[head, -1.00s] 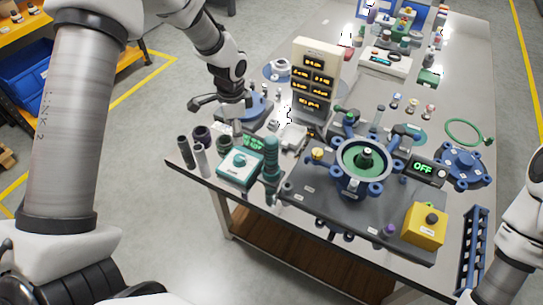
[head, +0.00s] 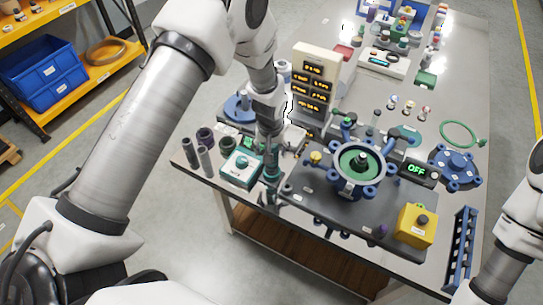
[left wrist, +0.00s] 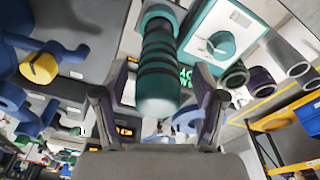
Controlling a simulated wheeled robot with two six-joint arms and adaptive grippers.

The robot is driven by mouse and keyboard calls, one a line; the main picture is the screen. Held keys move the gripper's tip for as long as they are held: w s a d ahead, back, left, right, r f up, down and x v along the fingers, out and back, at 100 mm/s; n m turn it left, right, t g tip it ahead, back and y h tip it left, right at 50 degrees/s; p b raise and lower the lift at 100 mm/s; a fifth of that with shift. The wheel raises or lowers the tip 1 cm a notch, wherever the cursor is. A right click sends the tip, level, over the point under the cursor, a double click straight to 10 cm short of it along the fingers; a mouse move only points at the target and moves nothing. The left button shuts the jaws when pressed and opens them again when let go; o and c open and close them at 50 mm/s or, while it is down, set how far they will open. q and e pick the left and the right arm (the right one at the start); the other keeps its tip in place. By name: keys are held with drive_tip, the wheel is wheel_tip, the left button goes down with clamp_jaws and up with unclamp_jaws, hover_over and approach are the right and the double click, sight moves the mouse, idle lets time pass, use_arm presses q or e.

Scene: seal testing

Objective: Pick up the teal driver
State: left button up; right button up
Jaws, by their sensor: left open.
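The teal driver (head: 271,168) stands upright near the front edge of the table, its ribbed dark-banded handle upward. My left gripper (head: 269,143) is above it, pointing down and partly covering its top. In the left wrist view the driver's handle (left wrist: 160,65) runs between the two spread fingers of my left gripper (left wrist: 158,95), with gaps visible on both sides. The driver's lower end is small and hard to make out. My right arm shows at the lower right, but its gripper is out of view.
A teal-and-white box (head: 241,168) stands close left of the driver, with dark cylinders (head: 205,160) beyond it. A dark base plate with a round green-and-blue fixture (head: 361,160) lies to the right. A display tower (head: 315,80) stands behind. A yellow box (head: 416,226) sits front right.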

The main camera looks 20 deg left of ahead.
use_arm(q)
drive_tip(key=shift+w+f+p, duration=0.2)
drive_tip(key=shift+f+p, duration=0.25)
drive_tip(key=shift+f, duration=1.45)
clamp_jaws()
drive_tip(key=shift+r, duration=0.15)
